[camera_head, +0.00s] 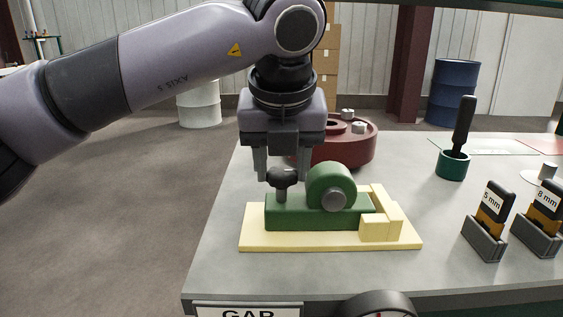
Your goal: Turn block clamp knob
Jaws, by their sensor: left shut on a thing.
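The block clamp (315,215) is a green base with a green round block (330,182) on it, mounted on a pale yellow board (330,243). Its dark lobed knob (282,180) stands on a short post at the left end. My left gripper (283,172) comes down from above, pointing downward, with its fingers on either side of the knob and shut on it. The fingers hide part of the knob's rim. My right gripper is not in view.
A dark red round fixture (350,150) stands just behind the clamp. A green cup with a black-handled tool (453,165) and holders marked 5 mm (485,235) and 8 mm (540,235) are at the right. A dark round object (380,305) is at the front edge.

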